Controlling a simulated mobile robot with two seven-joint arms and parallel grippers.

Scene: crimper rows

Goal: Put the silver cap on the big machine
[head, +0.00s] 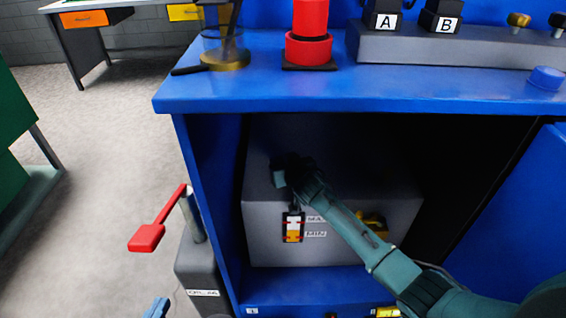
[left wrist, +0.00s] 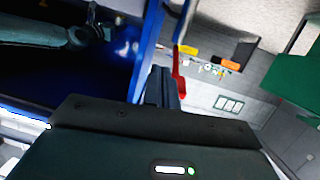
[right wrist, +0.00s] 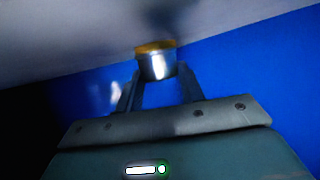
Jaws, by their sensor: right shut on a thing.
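The big machine is a blue cabinet (head: 340,85) with a grey tank (head: 262,235) inside its open lower bay. My right gripper (head: 288,173) reaches into the bay, over the upper front of the tank. In the right wrist view my right gripper (right wrist: 160,88) is shut on the silver cap (right wrist: 157,66), which sits at its fingertips. A gold band (right wrist: 155,47) shows at the cap's far edge; I cannot tell whether it belongs to the cap or the tank. The cap is hidden in the head view. My left gripper (left wrist: 164,88) looks shut and empty; its tip (head: 157,308) shows low in the head view.
A red lever (head: 155,232) on a grey box (head: 200,268) stands left of the bay. A red button (head: 309,48), a blue cap (head: 546,78) and blocks A and B on a grey rail (head: 450,49) are on top. An open blue door (head: 525,210) is at right.

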